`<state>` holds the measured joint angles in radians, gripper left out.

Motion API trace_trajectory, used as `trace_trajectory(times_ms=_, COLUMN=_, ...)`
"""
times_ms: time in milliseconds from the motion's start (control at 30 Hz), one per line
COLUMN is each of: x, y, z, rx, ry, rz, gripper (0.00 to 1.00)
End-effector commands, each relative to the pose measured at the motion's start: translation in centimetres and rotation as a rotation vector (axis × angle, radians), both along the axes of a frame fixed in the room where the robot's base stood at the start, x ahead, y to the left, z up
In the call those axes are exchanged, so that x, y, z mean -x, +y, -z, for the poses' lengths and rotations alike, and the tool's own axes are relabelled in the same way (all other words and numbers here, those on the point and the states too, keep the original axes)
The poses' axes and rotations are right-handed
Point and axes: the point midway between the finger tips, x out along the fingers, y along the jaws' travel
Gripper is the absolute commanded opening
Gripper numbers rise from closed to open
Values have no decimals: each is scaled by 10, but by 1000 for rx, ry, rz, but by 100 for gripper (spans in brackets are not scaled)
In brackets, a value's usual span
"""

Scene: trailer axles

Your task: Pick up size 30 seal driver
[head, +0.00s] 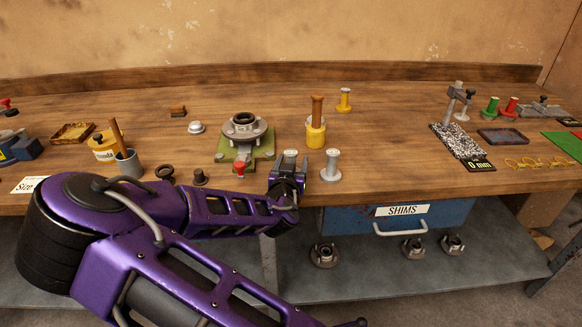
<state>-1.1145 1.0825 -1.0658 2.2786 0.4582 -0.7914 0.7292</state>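No size marking is readable on any part, so I cannot tell which one is the size 30 seal driver. Flanged, spool-like parts that may be drivers stand on the bench: a silver one (332,165) at the front edge, a yellow one (344,100) farther back, and a green one (490,107) and a red one (511,107) at the right. My gripper (289,176) is at the bench's front edge. A second silver flanged top (290,156) shows right at its fingers, its lower part hidden. I cannot tell if the fingers touch it.
A hub on a green plate (229,151) stands behind my gripper, with a small red-knobbed part (240,168) in front. A yellow pot with a brown handle (316,136) stands behind the silver parts. A blue SHIMS drawer (370,219) hangs under the bench (400,130).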

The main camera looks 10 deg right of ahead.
Motion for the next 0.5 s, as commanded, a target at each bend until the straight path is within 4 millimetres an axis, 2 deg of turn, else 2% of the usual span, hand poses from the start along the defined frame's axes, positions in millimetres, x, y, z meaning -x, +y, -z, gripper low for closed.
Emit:
trace_trajectory(times_ms=67, x=0, y=0, z=0, rx=0, ry=0, rz=0, gripper=65)
trace_trajectory(times_ms=400, x=0, y=0, z=0, rx=0, ry=0, rz=0, gripper=4)
trace_trajectory(times_ms=433, x=0, y=0, z=0, rx=0, ry=0, rz=0, gripper=0)
trace_trajectory(times_ms=500, x=0, y=0, z=0, rx=0, ry=0, rz=0, gripper=0)
